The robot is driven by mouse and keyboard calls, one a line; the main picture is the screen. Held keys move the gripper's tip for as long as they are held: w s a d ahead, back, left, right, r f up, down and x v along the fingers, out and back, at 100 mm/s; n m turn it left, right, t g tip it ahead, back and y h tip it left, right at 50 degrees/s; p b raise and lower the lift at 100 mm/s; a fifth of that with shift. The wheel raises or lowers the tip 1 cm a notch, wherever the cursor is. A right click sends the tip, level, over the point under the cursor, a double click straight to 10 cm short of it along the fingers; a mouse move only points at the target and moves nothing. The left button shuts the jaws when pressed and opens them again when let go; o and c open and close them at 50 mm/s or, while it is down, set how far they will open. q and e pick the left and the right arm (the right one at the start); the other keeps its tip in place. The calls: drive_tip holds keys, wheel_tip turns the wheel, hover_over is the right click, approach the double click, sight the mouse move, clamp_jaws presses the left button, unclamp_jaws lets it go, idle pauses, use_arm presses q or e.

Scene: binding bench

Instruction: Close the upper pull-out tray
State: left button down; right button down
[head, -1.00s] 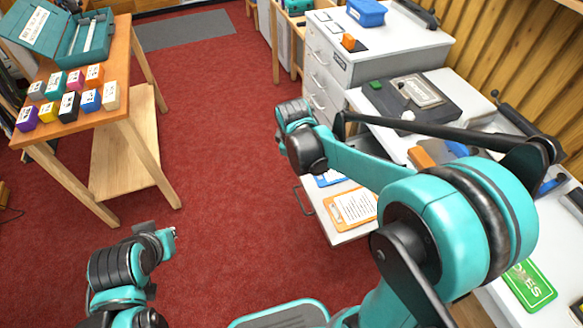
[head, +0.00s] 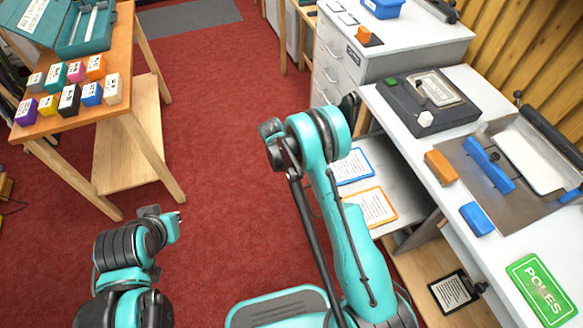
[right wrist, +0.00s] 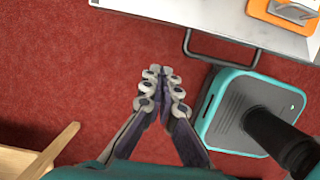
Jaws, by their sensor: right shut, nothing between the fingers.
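The pull-out tray (head: 398,181) is out from under the white bench. It holds a blue-edged clipboard (head: 352,166) and an orange-edged one (head: 371,207). In the right wrist view the tray's pale front (right wrist: 190,17) crosses the top, with its dark bar handle (right wrist: 222,59) below. My right gripper (right wrist: 161,70) is shut and empty, apart from the handle, over the red floor in that picture. In the head view its fingers are hidden behind my right arm, which also covers the tray's front. My left gripper (head: 179,215) is low at the left, far from the tray; its fingers are unclear.
The bench top (head: 460,205) carries a dark press (head: 430,100), an orange block (head: 441,167) and blue pieces. A white drawer cabinet (head: 337,75) stands behind. A black clipboard (head: 452,291) lies on wood below the bench. A wooden table (head: 125,110) stands left; red floor lies between.

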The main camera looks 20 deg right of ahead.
drive_tip(key=d+f+b, duration=0.3)
drive_tip(key=d+f, duration=0.2)
drive_tip(key=f, duration=0.1)
drive_tip(key=shift+w+d+f+b, duration=0.15)
drive_tip(key=shift+w+d+b, duration=0.1)
drive_tip(key=shift+d+b, duration=0.1)
drive_tip(key=d, duration=0.7)
drive_tip(key=w+d, duration=0.1)
drive_tip(key=d, duration=1.5)
drive_tip(key=shift+w, duration=0.4)
